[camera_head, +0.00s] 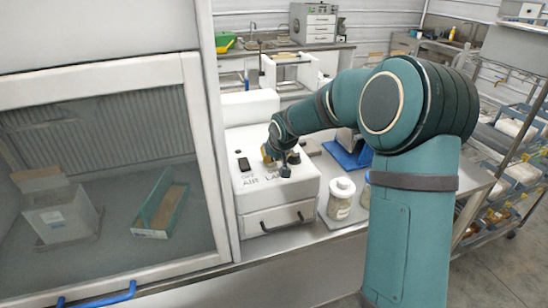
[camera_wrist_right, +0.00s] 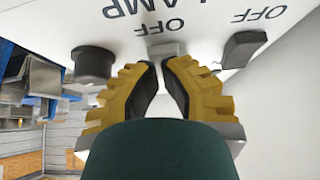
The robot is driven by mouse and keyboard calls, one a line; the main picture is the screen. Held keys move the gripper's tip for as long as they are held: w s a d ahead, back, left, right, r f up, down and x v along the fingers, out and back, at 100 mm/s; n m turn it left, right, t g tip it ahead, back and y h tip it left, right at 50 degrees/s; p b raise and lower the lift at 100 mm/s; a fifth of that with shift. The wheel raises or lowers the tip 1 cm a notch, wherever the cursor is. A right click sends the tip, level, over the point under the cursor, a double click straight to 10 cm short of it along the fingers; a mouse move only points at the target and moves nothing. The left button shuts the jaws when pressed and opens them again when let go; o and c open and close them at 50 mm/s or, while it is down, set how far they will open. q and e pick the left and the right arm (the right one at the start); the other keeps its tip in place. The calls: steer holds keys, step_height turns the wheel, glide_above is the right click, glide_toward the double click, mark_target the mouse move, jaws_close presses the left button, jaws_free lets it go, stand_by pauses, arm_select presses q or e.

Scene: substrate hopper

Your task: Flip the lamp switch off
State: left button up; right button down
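The white control box (camera_head: 285,196) has AIR and LAMP lettering on its top. The lamp switch (camera_wrist_right: 166,49) is a small grey piece under the upside-down LAMP and OFF lettering in the right wrist view. In the head view my right gripper and arm hide it. My right gripper (camera_wrist_right: 160,65) is down at the box's top. Its yellow, black-padded fingers are empty, with the tips close together right in front of the lamp switch. I cannot tell whether they touch it or which way it is set. My left gripper is out of view.
The black AIR switch (camera_head: 244,164) and a round black knob (camera_wrist_right: 93,64) flank the lamp switch. A white-lidded jar (camera_head: 341,198) stands right of the box. A framed glass enclosure (camera_head: 196,100) is on the left. A loaded rack (camera_head: 520,125) stands at the right.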

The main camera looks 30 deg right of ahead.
steer(key=shift+w+d+r+p, duration=0.2)
steer(key=shift+w+p, duration=0.1)
steer(key=shift+w, duration=0.35)
steer(key=shift+r, duration=0.25)
step_height(320, 180, up, 4)
steer(key=p, duration=0.3)
steer(key=shift+r, duration=0.15)
steer(key=s+f+v, duration=0.1)
steer(key=v, duration=0.8)
steer(key=shift+s+a+b, duration=0.3)
steer(key=shift+s, duration=0.2)
steer(key=shift+f, duration=0.15)
